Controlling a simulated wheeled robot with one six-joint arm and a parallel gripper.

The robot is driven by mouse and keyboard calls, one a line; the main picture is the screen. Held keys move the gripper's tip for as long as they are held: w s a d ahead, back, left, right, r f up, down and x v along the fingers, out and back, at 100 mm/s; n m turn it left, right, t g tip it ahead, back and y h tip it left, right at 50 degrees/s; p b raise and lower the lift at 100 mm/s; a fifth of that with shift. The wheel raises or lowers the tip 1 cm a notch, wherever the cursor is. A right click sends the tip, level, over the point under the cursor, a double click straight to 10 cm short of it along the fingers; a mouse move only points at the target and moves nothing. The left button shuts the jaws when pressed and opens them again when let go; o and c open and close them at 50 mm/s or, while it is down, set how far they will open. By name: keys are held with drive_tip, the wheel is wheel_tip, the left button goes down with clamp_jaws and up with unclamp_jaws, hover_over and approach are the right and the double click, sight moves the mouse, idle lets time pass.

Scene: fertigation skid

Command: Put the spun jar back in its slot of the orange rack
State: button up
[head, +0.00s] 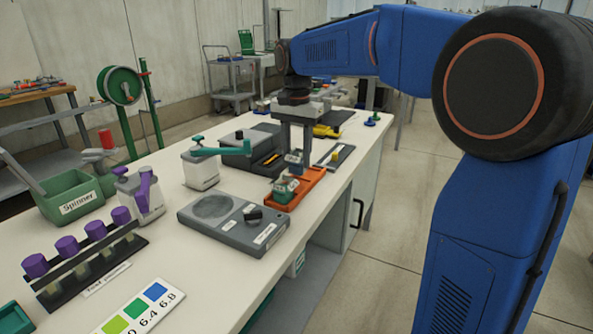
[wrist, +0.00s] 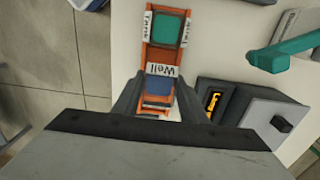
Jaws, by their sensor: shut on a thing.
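My gripper (head: 295,160) (wrist: 158,102) is shut on a small jar (wrist: 157,88) with a blue top. In the wrist view the jar sits between the two fingers, beside a white "Well" label. The orange rack (head: 312,182) (wrist: 178,52) lies below my gripper on the bench. A teal-topped jar (head: 284,191) (wrist: 168,29) stands in the rack's near end in the head view, next to a "Tank" label. The held jar is over or in the rack's far part; the fingers hide its base, so I cannot tell whether it is seated.
A grey device with a round plate (head: 213,207) stands left of the rack. A white device with a teal arm (head: 201,171) is behind it. A dark machine (head: 247,150) and a framed strip (head: 336,157) flank the rack. Purple-capped bottles (head: 66,247) stand front left.

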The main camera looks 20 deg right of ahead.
sight(297, 168)
drive_tip(key=shift+f, duration=2.2)
drive_tip(key=shift+f, duration=0.1)
drive_tip(key=o, duration=1.2)
wheel_tip(297, 168, up, 12)
drive_tip(key=s+d+f+n+t, duration=0.1)
drive_tip(key=s+d+f+n, duration=0.15)
drive_tip(key=s, duration=0.65)
drive_tip(key=s+d+f+n+t, duration=0.15)
drive_tip(key=s+f, duration=0.25)
drive_tip(key=s, duration=0.4)
drive_tip(key=s+d+f+n+t, duration=0.1)
drive_tip(key=s+f+n, duration=0.1)
drive_tip(key=s+f, duration=0.5)
drive_tip(key=s+d+f+n+t, duration=0.1)
drive_tip(key=s+d+f+n, duration=0.1)
drive_tip(key=s+f, duration=0.5)
drive_tip(key=shift+s+d+n, duration=0.25)
drive_tip(key=shift+s+n, duration=0.25)
drive_tip(key=shift+s, duration=0.3)
